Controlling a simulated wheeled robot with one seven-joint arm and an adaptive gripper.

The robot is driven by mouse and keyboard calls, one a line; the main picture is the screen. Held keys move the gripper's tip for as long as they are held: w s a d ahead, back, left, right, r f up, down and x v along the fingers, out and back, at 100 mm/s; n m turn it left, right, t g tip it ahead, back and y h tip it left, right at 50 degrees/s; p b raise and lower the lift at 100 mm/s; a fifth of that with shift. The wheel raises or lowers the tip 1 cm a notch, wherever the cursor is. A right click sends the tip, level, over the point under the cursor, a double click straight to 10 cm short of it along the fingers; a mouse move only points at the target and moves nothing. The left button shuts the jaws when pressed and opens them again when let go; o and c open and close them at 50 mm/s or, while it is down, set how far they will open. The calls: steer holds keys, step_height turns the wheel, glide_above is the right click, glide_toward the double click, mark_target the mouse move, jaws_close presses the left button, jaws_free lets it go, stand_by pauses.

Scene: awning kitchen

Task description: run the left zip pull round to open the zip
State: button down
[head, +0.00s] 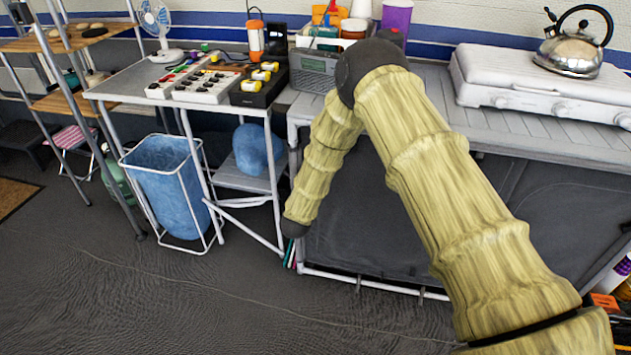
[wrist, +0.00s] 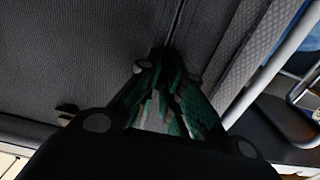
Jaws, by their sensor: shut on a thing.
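My gripper (wrist: 168,72) is in the wrist view, its fingertips close together against the grey fabric cabinet front (wrist: 90,60). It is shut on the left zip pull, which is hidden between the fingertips. The zip (wrist: 174,28) shows as a dark line running up the fabric from the fingertips. In the head view my arm reaches down over the worktop, and my gripper (head: 291,255) is low at the left edge of the dark cabinet front (head: 400,215), mostly hidden behind the wrist. A curved seam shows on the panel's right part.
White frame legs (wrist: 268,62) stand just right of my gripper in the wrist view. In the head view a blue bin bag in a stand (head: 170,190) and a metal table (head: 130,83) are to the left. Open floor (head: 150,290) lies in front.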

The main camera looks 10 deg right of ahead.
step_height(320, 180, up, 11)
steer(key=p, duration=0.4)
steer(key=shift+f, duration=0.2)
steer(key=c, duration=1.5)
jaws_free()
steer(key=shift+r, duration=0.15)
steer(key=shift+c, duration=0.2)
steer(key=v, duration=1.2)
